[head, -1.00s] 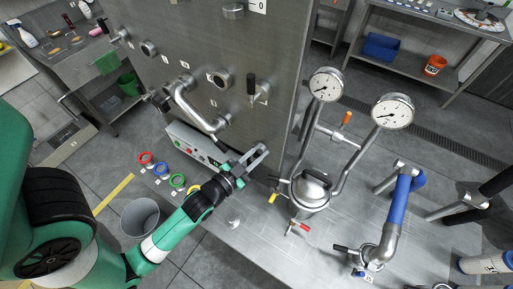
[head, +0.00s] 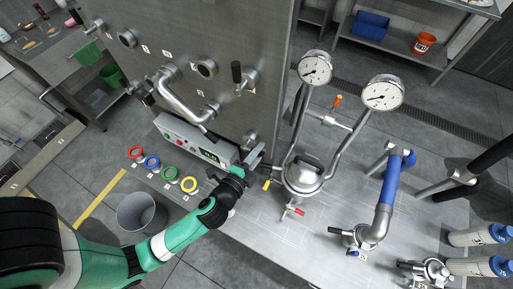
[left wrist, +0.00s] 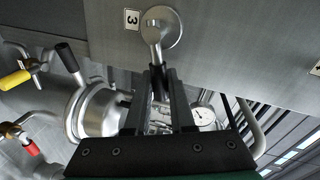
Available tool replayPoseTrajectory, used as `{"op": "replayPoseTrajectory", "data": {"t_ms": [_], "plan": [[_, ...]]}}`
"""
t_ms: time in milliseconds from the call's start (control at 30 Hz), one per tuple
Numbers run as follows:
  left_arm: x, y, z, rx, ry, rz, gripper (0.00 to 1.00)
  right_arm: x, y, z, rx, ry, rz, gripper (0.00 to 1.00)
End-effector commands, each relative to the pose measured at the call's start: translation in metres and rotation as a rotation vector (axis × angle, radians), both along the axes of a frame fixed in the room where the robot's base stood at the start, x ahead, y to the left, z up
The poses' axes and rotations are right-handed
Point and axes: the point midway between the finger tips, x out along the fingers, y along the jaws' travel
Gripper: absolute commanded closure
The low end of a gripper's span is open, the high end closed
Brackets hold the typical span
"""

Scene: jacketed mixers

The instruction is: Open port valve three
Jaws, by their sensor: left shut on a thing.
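Port valve three (left wrist: 160,27) is a round metal fitting on the steel panel, beside a label reading 3 in the left wrist view. Its black handle (left wrist: 158,82) points from the fitting toward my gripper. My left gripper (left wrist: 163,85) is shut on this handle, with one finger on each side. In the head view my left gripper (head: 253,158) is at the lower right edge of the panel, just below a metal port fitting (head: 250,138). The handle is mostly hidden there by the fingers. My right gripper is not in view.
Another valve with a black upright handle (head: 237,72) is higher on the panel (head: 215,30). A control box (head: 195,140) is left of my gripper. A domed mixer vessel (head: 303,175) with gauges (head: 315,67) stands close on the right. Coloured rings (head: 153,162) lie at left.

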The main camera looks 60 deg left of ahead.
Motion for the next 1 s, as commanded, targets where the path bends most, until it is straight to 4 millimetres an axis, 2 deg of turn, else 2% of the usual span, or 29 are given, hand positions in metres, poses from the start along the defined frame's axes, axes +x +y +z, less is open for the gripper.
{"op": "replayPoseTrajectory", "data": {"t_ms": [400, 1000], "plan": [[0.001, -0.002, -0.012, 0.202, 0.111, -0.003, 1.0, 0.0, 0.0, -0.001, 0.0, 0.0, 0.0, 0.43], [0.001, -0.001, -0.015, 0.24, 0.133, -0.001, 1.0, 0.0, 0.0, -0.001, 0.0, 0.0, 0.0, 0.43]]}}
